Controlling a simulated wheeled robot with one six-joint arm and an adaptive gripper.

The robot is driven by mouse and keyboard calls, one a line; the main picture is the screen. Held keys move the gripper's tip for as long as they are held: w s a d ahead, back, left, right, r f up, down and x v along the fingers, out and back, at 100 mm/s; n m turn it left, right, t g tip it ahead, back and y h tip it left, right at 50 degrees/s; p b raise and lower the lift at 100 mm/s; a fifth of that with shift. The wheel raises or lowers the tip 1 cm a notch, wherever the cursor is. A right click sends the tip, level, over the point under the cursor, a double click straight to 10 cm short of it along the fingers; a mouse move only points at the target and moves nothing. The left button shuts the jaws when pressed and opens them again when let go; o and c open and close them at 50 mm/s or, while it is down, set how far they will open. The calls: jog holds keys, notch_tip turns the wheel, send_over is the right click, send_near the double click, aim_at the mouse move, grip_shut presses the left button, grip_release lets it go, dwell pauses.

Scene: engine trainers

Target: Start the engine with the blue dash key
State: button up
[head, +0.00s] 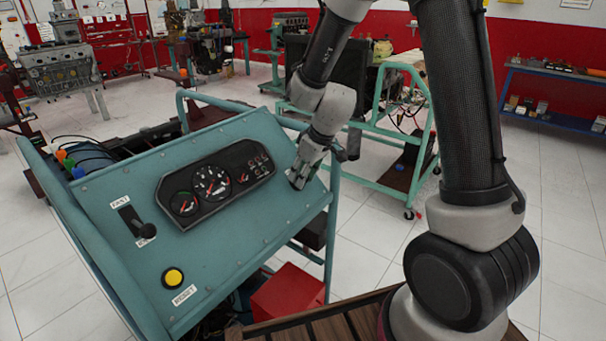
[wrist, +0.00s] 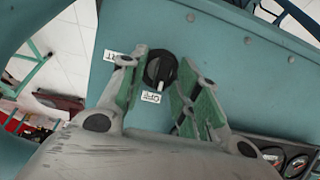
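The blue-green dash panel (head: 150,180) tilts toward me in the head view and fills much of the wrist view (wrist: 240,70). A round black key switch with a pale-tipped grip (wrist: 158,72) sits on it, between an "OFF" label and a partly hidden label ending in "RT". My gripper (head: 298,178) is at the panel's upper right end and hides the switch in the head view. In the wrist view, my gripper (wrist: 162,62) is open, with one finger on each side of the switch. Gaps show on both sides; depth is hard to judge.
The dash also carries a gauge cluster (head: 215,183), a black lever (head: 137,222) and a yellow button (head: 173,277). A red box (head: 287,293) lies below. A green engine stand (head: 400,180) stands behind my arm. Open tiled floor (head: 560,220) lies to the right.

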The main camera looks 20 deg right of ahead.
grip_shut()
jog(key=m, duration=0.1)
jog(key=m+y, duration=0.1)
jog(key=m, duration=0.1)
jog(key=shift+w+d+m+g, duration=0.1)
jog(key=shift+d+m+g, duration=0.1)
jog(key=shift+m+g, duration=0.15)
jog(key=m+y, duration=0.1)
jog(key=m, duration=0.2)
jog(key=shift+d, duration=0.15)
jog(key=m, duration=0.2)
jog(key=m+y, duration=0.1)
jog(key=m, duration=0.1)
jog(key=shift+d+f+y, duration=0.15)
jog(key=shift+f+y, duration=0.05)
jog(key=shift+y, duration=0.1)
jog(key=shift+d+m+y, duration=0.1)
jog(key=shift+m+y, duration=0.4)
jog(key=shift+m, duration=1.25)
jog(key=shift+f, duration=0.1)
